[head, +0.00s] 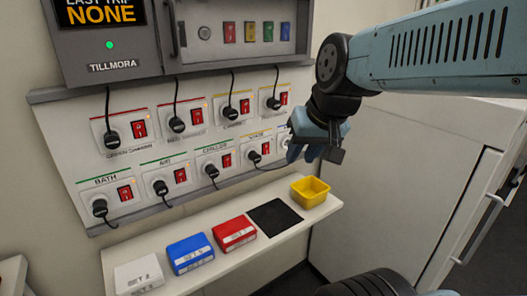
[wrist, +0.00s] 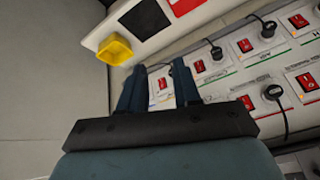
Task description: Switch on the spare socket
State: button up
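The socket panel (head: 75,165) on the wall carries two rows of sockets with red rocker switches and black plugs. The lower row's rightmost socket (head: 284,141) has a blue label edge and is mostly hidden behind my gripper (head: 305,152) in the head view. In the wrist view, a red switch (wrist: 163,84) at that end of the row shows between the two blue fingers of my gripper (wrist: 156,78). The fingers are apart, with nothing held between them. I cannot read the socket's label, tell which way its switch is set, or tell whether the fingertips touch the panel.
Below the panel, a shelf (head: 215,260) holds a white box (head: 139,275), a blue box (head: 190,253), a red box (head: 234,233), a black mat (head: 275,217) and a yellow tray (head: 310,191). A grey cabinet (head: 120,50) hangs above. A white cabinet (head: 400,180) stands right.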

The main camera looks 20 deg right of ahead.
jog(key=w+m, duration=0.1)
jog(key=w, duration=0.1)
jog(key=w+f+m+y, duration=0.1)
jog(key=w, duration=0.1)
jog(key=w+m+y, duration=0.1)
jog(key=w, duration=0.2)
jog(key=shift+w+a+f+t, duration=0.1)
jog(key=shift+a+f+t, duration=0.2)
jog(key=shift+a+f, duration=0.1)
grip_shut()
jog(key=w+d+f+m+t, duration=0.1)
jog(key=w+d+f+m, duration=0.2)
jog(key=w, duration=0.4)
jog(key=w+d+f+m+t, duration=0.1)
jog(key=w+d+f+m, duration=0.3)
jog(key=w+d+m, duration=0.1)
jog(key=shift+w+d+m, duration=0.25)
jog(key=shift+w+m, duration=0.6)
jog(key=shift+m, duration=0.35)
